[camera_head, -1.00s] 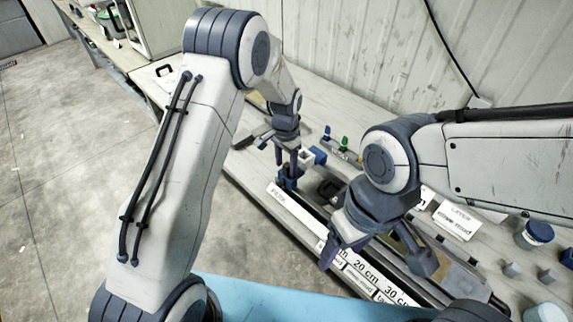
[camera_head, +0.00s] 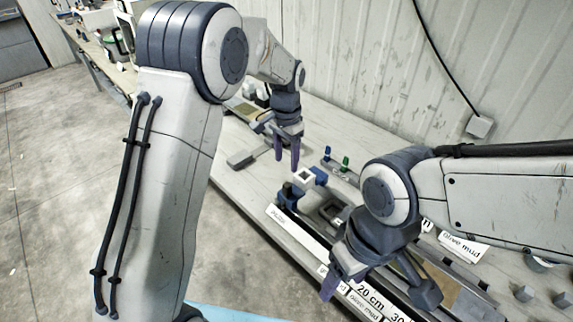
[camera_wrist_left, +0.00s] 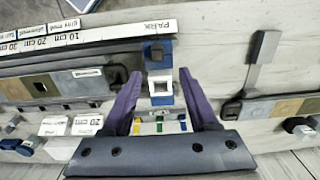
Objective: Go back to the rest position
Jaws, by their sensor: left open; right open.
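My left gripper (camera_head: 287,158) is open and empty, raised above the bench behind the white square piece. Its two purple fingers also show in the left wrist view (camera_wrist_left: 160,92), spread apart. The white square piece (camera_head: 304,178) with a dark opening stands on a blue part at the rail's end, apart from the fingers; it also shows in the left wrist view (camera_wrist_left: 161,87). My right gripper (camera_head: 378,282) hangs over the front rail on the right, its fingers apart. I see nothing held in it, though part of it is hidden from this angle.
The long rail (camera_head: 290,232) carries labels such as PARK and 20 cm. Small blue and green pegs (camera_head: 345,162) stand behind it. A grey flat tool (camera_head: 241,158) lies on the bench at left. A corrugated wall (camera_head: 370,70) closes off the back.

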